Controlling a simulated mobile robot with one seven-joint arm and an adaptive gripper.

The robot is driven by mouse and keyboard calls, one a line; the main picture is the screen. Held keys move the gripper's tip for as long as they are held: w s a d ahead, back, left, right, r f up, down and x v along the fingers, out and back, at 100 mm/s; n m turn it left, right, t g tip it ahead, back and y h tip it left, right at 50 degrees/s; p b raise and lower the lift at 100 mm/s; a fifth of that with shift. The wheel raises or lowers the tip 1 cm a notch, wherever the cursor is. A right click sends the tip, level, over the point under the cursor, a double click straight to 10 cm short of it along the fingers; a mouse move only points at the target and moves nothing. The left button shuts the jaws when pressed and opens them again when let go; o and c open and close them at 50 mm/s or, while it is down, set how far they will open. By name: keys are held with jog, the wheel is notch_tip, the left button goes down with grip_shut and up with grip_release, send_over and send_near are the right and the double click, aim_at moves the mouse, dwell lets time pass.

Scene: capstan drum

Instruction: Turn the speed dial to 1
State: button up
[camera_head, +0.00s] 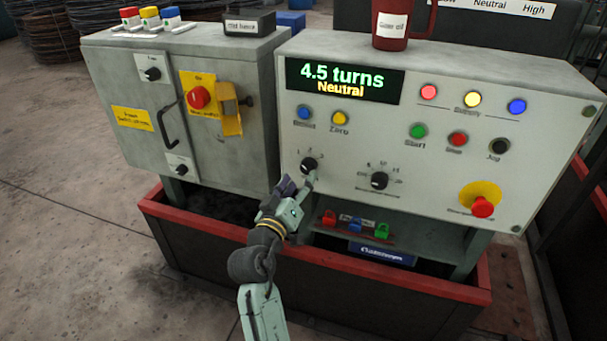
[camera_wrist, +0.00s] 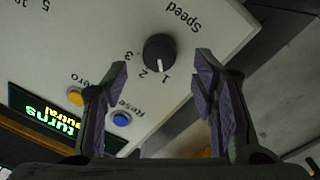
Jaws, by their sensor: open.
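The speed dial (camera_head: 308,165) is a round black knob on the grey panel, with the numbers 1, 2 and 3 around it. It also shows in the wrist view (camera_wrist: 159,50), where its white mark points close to 1. My gripper (camera_head: 299,182) is just below the dial in the head view. In the wrist view my gripper (camera_wrist: 162,66) is open, with one finger to either side of the dial in the picture. No finger visibly touches it, and the remaining depth is hard to tell.
The display (camera_head: 345,80) reads 4.5 turns, Neutral. Blue (camera_head: 304,113) and yellow (camera_head: 340,118) buttons sit above the dial. Another black knob (camera_head: 379,181) is to its right. A red emergency button (camera_head: 482,207) is farther right. A shelf with padlocks (camera_head: 355,225) lies below.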

jog(key=v, duration=0.8)
